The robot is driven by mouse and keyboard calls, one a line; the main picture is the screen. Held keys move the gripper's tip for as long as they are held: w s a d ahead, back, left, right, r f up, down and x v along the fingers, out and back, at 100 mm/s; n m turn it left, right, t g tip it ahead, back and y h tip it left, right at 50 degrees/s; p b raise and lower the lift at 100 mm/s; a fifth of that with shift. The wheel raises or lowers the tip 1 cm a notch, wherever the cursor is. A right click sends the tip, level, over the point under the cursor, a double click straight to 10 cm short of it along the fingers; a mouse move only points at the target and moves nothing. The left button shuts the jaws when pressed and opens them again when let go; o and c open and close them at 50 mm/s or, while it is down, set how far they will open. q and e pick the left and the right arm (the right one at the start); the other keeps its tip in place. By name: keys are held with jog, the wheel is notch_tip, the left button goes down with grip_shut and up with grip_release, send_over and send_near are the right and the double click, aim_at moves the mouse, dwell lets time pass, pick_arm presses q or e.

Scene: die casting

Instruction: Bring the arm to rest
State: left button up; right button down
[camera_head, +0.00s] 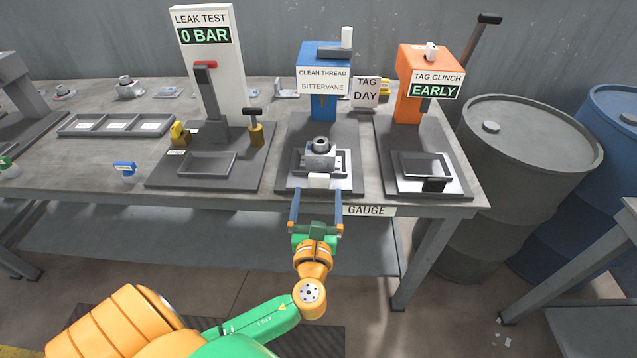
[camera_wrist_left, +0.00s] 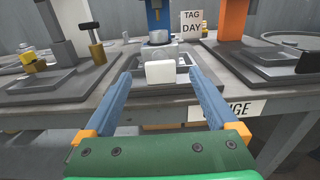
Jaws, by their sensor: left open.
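My left gripper (camera_head: 316,203) is open and empty, with its two blue fingers apart at the front edge of the workbench (camera_head: 110,185). In the left wrist view the fingers (camera_wrist_left: 160,88) frame a white block on the clean-thread station. A grey metal casting (camera_head: 320,155) sits in the tray of the clean-thread station (camera_head: 322,110). A small white block (camera_head: 318,181) is at the front of that tray, just beyond my fingertips; whether it is touched cannot be told. My right gripper is not in view.
The leak test station (camera_head: 212,90) reads 0 BAR, left of the casting. The orange tag clinch station (camera_head: 415,85) reads EARLY, on the right. A grey drum (camera_head: 520,150) and a blue drum (camera_head: 610,130) stand right of the bench. The floor before the bench is open.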

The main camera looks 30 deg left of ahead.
pick_arm(q)
jog(key=shift+s+d, duration=0.1)
jog(key=shift+s, duration=0.1)
jog(key=s+d+f+n+g+h+p, duration=0.1)
jog(key=s+f+n+g+h, duration=0.3)
jog(key=f, duration=0.9)
jog(key=s+d+f+n+g+h+p, duration=0.15)
jog(key=s+f+n+g, duration=0.45)
jog(key=f, duration=0.7)
jog(key=s+d+f+n+g+h, duration=0.1)
jog(key=s+f+n, duration=0.2)
jog(key=s+n, duration=0.2)
jog(key=s+d+f+n+g+h, duration=0.1)
jog(key=s+f+n, duration=0.3)
jog(key=s, duration=0.6)
jog(key=s+d+f+n+g+h+p, duration=0.1)
jog(key=s+d+f+n+g, duration=0.1)
jog(key=s+n, duration=0.6)
jog(key=shift+s+f+h, duration=0.15)
jog(key=shift+f+h, duration=0.2)
jog(key=shift+f, duration=0.45)
